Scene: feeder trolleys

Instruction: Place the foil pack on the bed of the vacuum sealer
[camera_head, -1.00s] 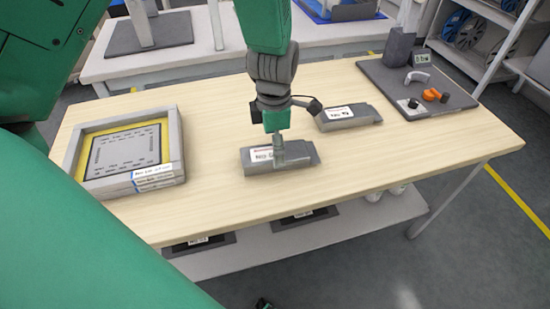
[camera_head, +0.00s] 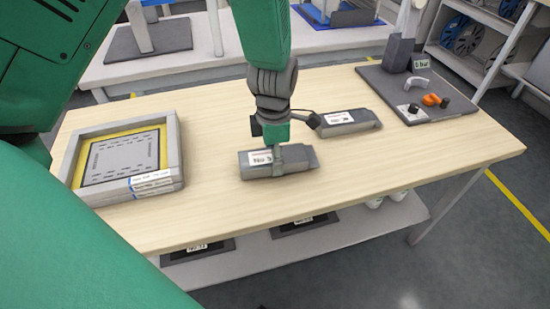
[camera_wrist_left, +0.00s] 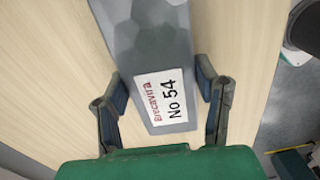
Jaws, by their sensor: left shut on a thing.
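A grey, faceted foil pack (camera_head: 303,163) with a white label lies near the middle of the wooden table. In the left wrist view the pack (camera_wrist_left: 142,42) is a long grey block labelled "No 54". My left gripper (camera_head: 277,156) comes down over it from above and is shut on it, with one finger on each side near the label end. The fingers also show in the left wrist view (camera_wrist_left: 165,105). The pack seems to be on or very close to the tabletop. I cannot make out a vacuum sealer for sure. My right gripper is out of view.
A second grey labelled pack (camera_head: 358,124) lies just behind. A grey frame with a yellow-edged panel (camera_head: 174,150) is at the left. A dark plate (camera_head: 388,85) with a post and orange knob stands at the back right. The table's front right is clear.

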